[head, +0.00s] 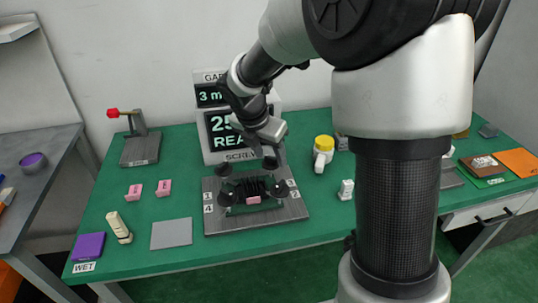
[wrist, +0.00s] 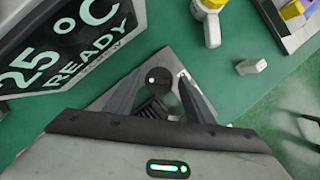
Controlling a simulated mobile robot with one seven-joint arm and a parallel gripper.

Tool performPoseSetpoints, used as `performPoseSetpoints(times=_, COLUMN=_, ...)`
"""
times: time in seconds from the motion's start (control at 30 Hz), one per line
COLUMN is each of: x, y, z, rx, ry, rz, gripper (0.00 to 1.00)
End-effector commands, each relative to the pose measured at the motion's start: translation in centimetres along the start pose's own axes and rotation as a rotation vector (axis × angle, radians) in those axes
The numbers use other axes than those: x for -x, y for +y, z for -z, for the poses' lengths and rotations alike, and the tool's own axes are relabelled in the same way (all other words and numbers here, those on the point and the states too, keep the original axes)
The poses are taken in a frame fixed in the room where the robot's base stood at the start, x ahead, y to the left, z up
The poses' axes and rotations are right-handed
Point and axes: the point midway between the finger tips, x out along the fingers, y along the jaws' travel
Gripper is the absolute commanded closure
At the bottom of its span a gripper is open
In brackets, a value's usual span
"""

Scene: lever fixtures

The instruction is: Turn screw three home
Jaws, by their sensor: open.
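The screw fixture is a grey metal plate (head: 290,212) on the green table, with several dark round knob-headed screws and small white number tags at its left and right sides. A pink block (head: 253,200) sits at the plate's front middle. My gripper (head: 268,150) is above the plate's back right part, pointing down. In the wrist view my gripper (wrist: 160,74) is open, its two fingers on either side of a dark round screw head (wrist: 158,77). I cannot tell whether they touch it. A white tag lies just right of it.
A display (head: 232,130) reading 25 and READY stands behind the plate, close to my arm. A red-tipped lever fixture (head: 138,140) is at back left. A yellow-topped white item (head: 323,150) and a small white block (head: 346,189) stand to the right. A grey mat (head: 171,234) lies left.

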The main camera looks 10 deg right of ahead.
Motion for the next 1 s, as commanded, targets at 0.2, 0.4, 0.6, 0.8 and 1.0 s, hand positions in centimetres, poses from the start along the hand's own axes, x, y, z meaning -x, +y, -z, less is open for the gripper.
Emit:
performPoseSetpoints(times=0.2, x=0.02, y=0.00, z=-0.02, rx=-0.001, ry=0.000, rz=0.000, gripper=0.57)
performPoseSetpoints(times=0.4, x=0.03, y=0.00, z=-0.01, rx=-0.001, ry=0.000, rz=0.000, gripper=0.90)
performPoseSetpoints(times=0.6, x=0.07, y=0.02, z=0.00, rx=-0.008, ry=0.000, rz=0.003, gripper=0.93)
performPoseSetpoints(times=0.8, x=0.18, y=0.12, z=-0.02, rx=-0.062, ry=0.001, rz=0.026, gripper=0.93)
performPoseSetpoints(times=1.0, x=0.33, y=0.26, z=-0.04, rx=-0.184, ry=0.002, rz=0.078, gripper=0.93)
